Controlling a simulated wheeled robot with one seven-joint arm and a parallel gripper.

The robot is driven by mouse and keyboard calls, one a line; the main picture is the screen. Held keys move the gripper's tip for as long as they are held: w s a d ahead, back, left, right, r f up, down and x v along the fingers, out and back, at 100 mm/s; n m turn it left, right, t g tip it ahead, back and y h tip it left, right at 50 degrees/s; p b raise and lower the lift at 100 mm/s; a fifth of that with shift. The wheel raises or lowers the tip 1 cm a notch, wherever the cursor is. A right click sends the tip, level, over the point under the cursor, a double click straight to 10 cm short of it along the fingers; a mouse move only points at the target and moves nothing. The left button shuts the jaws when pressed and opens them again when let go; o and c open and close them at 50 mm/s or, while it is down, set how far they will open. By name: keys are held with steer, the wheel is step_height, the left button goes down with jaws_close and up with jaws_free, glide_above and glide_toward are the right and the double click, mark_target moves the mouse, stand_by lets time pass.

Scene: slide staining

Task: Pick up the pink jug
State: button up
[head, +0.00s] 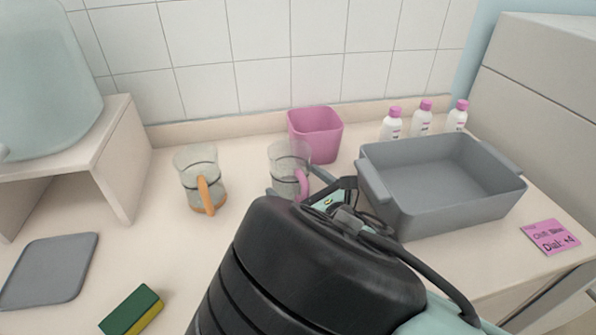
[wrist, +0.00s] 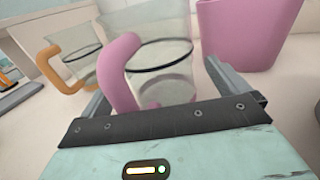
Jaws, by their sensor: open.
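The pink jug (head: 288,158) is a clear glass jug with a dark band and a pink handle. It stands upright on the counter in the middle of the head view, in front of a pink bin. In the wrist view the pink jug (wrist: 165,62) is close, its pink handle pointing toward me. My gripper (wrist: 160,88) is open, with one finger on each side of the jug's lower part. I cannot tell whether either finger touches it. In the head view my arm hides part of my gripper (head: 310,183) and the jug's base.
A similar jug with an orange handle (head: 202,178) stands to the left. The pink bin (head: 316,135) is just behind. A grey basin (head: 440,185) is close on the right, with white bottles (head: 391,125) behind it. A sponge (head: 132,310) and grey mat (head: 48,270) lie left.

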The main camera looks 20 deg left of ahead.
steer(key=c, duration=1.1)
